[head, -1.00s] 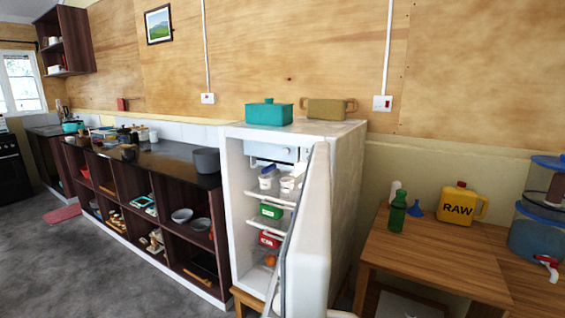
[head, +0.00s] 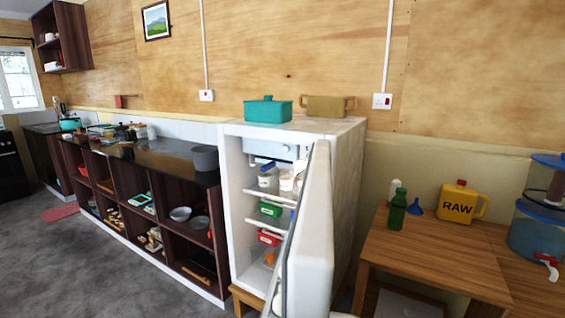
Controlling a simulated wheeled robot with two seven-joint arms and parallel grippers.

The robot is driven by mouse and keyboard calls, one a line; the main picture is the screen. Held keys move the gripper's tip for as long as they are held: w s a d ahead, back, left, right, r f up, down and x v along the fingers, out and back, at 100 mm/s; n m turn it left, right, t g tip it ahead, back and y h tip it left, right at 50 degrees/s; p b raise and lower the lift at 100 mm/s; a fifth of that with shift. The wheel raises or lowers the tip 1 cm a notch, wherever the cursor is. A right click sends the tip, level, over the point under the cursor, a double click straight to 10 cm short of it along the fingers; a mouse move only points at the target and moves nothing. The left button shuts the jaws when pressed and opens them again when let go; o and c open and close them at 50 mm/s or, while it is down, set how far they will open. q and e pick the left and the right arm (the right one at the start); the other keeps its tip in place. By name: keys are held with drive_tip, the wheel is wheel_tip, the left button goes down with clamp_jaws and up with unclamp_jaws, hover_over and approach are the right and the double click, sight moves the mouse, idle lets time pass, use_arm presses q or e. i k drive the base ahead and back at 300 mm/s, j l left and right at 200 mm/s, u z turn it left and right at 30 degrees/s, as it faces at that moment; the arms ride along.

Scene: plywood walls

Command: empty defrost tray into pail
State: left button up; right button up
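The small white fridge (head: 343,155) stands open in the middle of the head view, its door (head: 313,235) swung out toward me. The freezer box (head: 270,147) is at the top of its inside. I cannot clearly make out a defrost tray below it; the door hides the right part of the interior. No thing is plainly a pail; a grey round vessel (head: 205,158) stands on the counter left of the fridge. Neither of my grippers is in view.
White tubs (head: 267,180), a green box (head: 270,209) and a red box (head: 268,238) sit on the fridge shelves. A wooden table (head: 430,255) at right holds a green bottle (head: 397,210) and a yellow RAW can (head: 461,203).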

sight(205, 158)
drive_tip(key=z, duration=0.65)
drive_tip(key=i+j+z, duration=0.1)
drive_tip(key=j+z, duration=0.8)
drive_tip(key=k+j+z, duration=0.1)
drive_tip(key=j+z, duration=0.35)
drive_tip(key=j, duration=0.15)
